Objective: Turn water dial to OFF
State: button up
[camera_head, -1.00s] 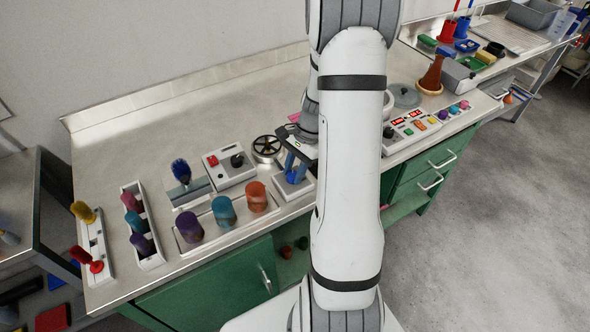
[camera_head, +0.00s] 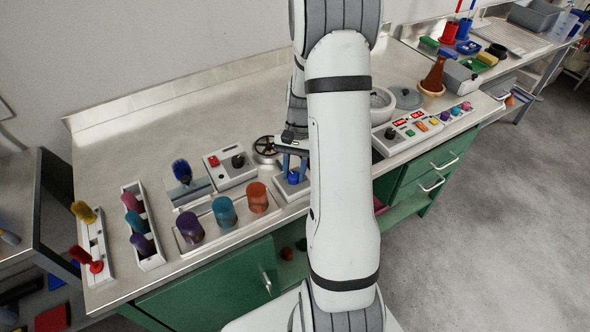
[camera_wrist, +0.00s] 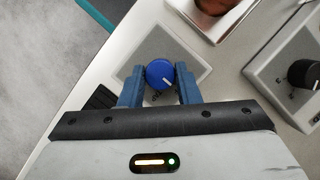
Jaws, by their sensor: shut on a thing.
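The water dial (camera_wrist: 160,74) is a round blue knob with a white pointer line, between my two blue fingers in the wrist view. It also shows in the head view (camera_head: 293,177) on a small light panel (camera_head: 284,191) near the counter's front edge. My gripper (camera_wrist: 160,88) is shut on the dial, with one finger on each side. In the head view my gripper (camera_head: 291,166) comes down over the dial from above. The white line points towards the lower right in the wrist view. The labels around the dial are mostly hidden or too small to read.
A box with a black knob and red button (camera_head: 230,164) stands left of the dial, with a black handwheel (camera_head: 266,147) behind. Several coloured cylinders (camera_head: 224,211) stand in a tray at the left. A control panel with red displays (camera_head: 408,125) stands to the right.

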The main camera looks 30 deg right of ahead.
dwell(0.3)
jog(key=o, duration=1)
jog(key=shift+c, duration=0.2)
jog(key=v, duration=0.7)
jog(key=shift+w+b, duration=0.1)
jog(key=shift+b, duration=0.25)
jog(key=shift+d+r, duration=0.1)
jog(key=shift+r, duration=0.25)
